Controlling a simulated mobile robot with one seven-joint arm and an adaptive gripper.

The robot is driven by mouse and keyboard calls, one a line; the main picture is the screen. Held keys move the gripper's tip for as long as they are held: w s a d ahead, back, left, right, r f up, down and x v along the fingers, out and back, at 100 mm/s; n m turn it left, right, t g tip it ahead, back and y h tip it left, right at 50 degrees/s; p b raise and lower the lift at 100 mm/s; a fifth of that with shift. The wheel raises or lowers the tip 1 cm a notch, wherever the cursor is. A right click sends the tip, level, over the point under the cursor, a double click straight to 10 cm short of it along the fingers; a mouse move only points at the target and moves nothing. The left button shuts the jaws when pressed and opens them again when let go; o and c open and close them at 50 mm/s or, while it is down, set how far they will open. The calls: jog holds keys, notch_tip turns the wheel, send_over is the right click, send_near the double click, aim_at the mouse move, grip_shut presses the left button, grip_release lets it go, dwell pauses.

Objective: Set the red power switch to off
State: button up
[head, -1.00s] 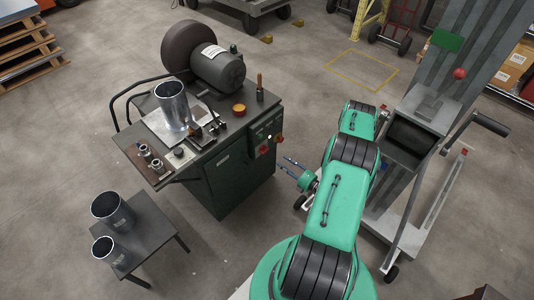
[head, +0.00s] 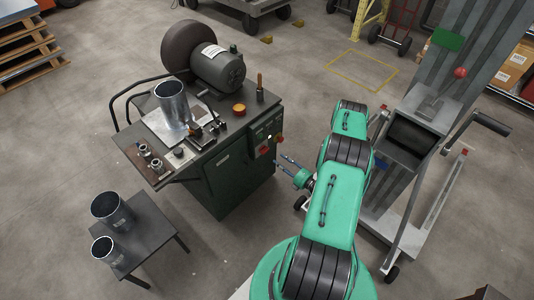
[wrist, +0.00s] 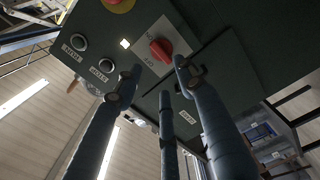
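The red power switch (wrist: 160,50) is a red knob on a pale square plate on the dark green cabinet's panel, in the upper middle of the wrist view. Small labels stand beside the knob, but I cannot read its setting for certain. In the head view the red switch (head: 263,149) shows small on the cabinet's right side. My gripper (wrist: 158,78) is open and empty, its slim dark fingers spread just short of the knob and apart from it. In the head view my gripper (head: 283,160) points left at the cabinet, close to the panel.
The panel also carries a lit white lamp (wrist: 125,43), two round dark buttons (wrist: 92,53) and a red button on yellow (wrist: 117,3). The machine's tabletop (head: 150,127) holds metal parts. A grey lift cart (head: 412,135) stands right of my arm.

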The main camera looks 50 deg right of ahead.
aim_at(266, 152)
jog(key=w+b, duration=0.1)
jog(key=w, duration=0.9)
jog(key=shift+w, duration=0.25)
grip_shut()
